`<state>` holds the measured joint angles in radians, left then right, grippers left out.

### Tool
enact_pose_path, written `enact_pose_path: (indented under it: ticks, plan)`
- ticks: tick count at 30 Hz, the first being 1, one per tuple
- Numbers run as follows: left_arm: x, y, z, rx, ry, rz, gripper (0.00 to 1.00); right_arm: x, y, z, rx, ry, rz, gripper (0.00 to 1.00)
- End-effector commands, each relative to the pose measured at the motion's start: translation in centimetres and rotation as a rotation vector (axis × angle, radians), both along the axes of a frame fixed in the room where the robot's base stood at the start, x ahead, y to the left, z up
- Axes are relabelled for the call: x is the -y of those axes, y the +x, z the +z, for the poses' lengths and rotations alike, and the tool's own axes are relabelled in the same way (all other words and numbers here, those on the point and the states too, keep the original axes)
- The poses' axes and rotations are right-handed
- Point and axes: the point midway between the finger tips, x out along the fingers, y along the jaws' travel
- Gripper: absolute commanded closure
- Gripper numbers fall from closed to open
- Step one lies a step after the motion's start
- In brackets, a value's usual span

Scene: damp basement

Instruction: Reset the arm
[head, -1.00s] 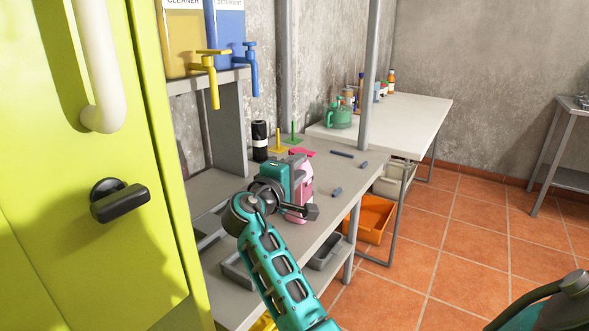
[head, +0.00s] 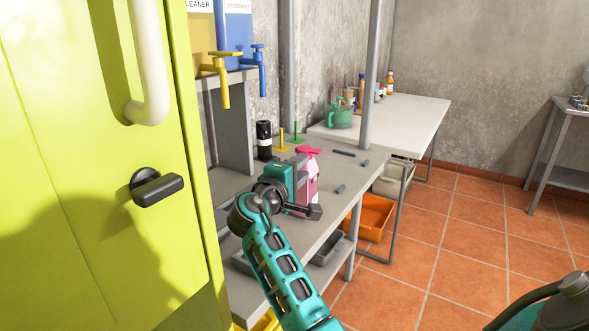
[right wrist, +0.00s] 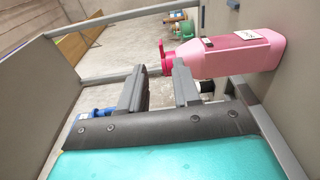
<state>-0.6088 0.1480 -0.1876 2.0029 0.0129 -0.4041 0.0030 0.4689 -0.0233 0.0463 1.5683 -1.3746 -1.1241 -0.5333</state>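My right arm (head: 284,272) reaches up from the bottom middle of the head view, bent at a dark round joint. My left gripper is not in view.
A yellow-green cabinet door (head: 60,180) with a black latch (head: 158,187) stands close on the left. The workbench (head: 335,200) holds a black canister (head: 263,140) and small blue pieces. A white table (head: 410,118) stands behind.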

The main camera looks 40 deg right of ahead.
Motion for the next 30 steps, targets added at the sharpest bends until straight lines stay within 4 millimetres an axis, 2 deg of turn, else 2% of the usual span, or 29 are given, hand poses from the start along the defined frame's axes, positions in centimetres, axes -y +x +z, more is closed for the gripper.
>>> enact_pose_path:
  ticks: [8,11,14,20,24,30]
  plan:
    - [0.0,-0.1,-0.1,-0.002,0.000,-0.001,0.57,0.0,-0.1,-0.1,0.000,0.003,0.000,0.68]
    - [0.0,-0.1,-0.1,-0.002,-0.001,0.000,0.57,-0.1,-0.7,-1.3,0.005,0.039,0.007,0.68]
    - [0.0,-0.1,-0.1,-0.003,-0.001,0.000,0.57,-0.3,-2.3,-4.1,0.019,0.134,0.022,0.68]
    - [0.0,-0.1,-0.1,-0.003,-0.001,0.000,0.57,-2.5,-7.8,-11.9,0.045,0.452,0.065,0.68]
    - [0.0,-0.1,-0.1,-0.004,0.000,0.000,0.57,-5.3,-12.3,-16.5,0.034,0.692,0.083,0.68]
    - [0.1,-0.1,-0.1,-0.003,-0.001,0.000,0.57,-10.5,-19.7,-21.0,-0.032,1.037,0.078,0.68]
